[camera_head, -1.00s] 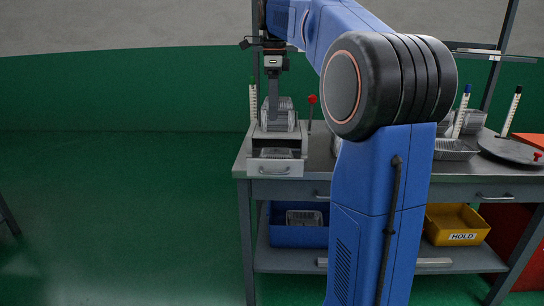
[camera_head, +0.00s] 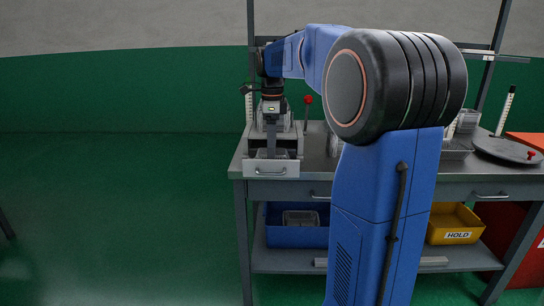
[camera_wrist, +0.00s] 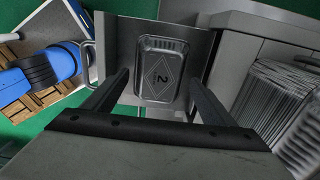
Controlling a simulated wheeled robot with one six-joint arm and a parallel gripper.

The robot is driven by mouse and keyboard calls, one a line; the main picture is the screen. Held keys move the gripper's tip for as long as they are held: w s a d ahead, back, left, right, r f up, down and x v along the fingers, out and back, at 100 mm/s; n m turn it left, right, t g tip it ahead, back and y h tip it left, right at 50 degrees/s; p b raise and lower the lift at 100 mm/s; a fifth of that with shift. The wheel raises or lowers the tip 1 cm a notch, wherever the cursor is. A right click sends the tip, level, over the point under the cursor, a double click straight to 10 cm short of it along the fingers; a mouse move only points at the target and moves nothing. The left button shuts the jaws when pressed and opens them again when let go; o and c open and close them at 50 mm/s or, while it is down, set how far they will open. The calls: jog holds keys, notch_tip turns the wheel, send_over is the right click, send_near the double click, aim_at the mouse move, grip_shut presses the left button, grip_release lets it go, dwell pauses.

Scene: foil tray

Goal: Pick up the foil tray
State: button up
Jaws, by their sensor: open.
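A silver foil tray (camera_wrist: 160,72) marked with a "2" in a diamond lies in a pulled-out grey drawer (camera_wrist: 122,38) in the wrist view. In the head view the drawer (camera_head: 271,169) stands at the front of a grey unit on the bench, and my gripper mostly hides the tray. My gripper (camera_head: 271,152) points down over the drawer. In the wrist view my gripper (camera_wrist: 159,80) is open, with one finger on either side of the tray. I cannot tell how high the fingertips are above it.
A stack of ribbed foil trays (camera_wrist: 275,105) stands beside the drawer. A red-knobbed lever (camera_head: 307,100) rises right of the unit. The bench (camera_head: 318,165) also carries a round grey plate (camera_head: 508,149). Below are a blue bin (camera_head: 290,236) and a yellow HOLD bin (camera_head: 461,238).

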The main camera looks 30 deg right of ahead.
jog(key=shift+f, duration=0.5)
jog(key=c, duration=1.1)
jog(key=shift+r, duration=0.1)
